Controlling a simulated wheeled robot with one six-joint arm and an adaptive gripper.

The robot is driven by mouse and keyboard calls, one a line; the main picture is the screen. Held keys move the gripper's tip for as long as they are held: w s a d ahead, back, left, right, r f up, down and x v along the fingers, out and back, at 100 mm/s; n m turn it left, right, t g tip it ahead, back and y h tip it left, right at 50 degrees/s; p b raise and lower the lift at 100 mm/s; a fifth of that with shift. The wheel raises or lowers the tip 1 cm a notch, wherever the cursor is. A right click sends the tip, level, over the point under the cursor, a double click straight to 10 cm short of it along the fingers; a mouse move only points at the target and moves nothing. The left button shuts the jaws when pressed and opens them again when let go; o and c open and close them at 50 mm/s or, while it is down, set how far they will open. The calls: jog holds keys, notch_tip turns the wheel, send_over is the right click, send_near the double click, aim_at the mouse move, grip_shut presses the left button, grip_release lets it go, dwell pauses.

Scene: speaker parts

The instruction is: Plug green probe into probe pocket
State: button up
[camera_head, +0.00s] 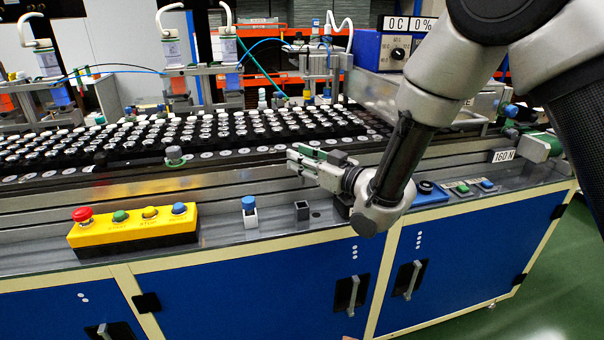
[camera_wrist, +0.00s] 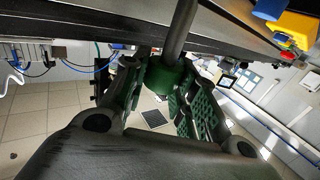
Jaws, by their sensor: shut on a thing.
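My gripper (camera_head: 303,165) reaches in from the right above the front ledge, its fingers pointing left. In the wrist view its fingers (camera_wrist: 165,100) are shut on the green probe (camera_wrist: 165,82), a green body with a grey rod reaching toward the bench edge. In the head view the probe is mostly hidden by the fingers. A small dark square pocket (camera_head: 301,211), apparently the probe pocket, stands on the ledge below my gripper, apart from it. Its opening looks empty.
A blue-topped probe (camera_head: 249,204) stands in a white holder left of the dark pocket. A yellow button box (camera_head: 133,226) is further left. Behind are metal rails and a tray of many small parts (camera_head: 200,135). A blue switch box (camera_head: 428,192) lies right.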

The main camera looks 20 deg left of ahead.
jog(key=shift+r, duration=0.2)
jog(key=shift+r, duration=2.7)
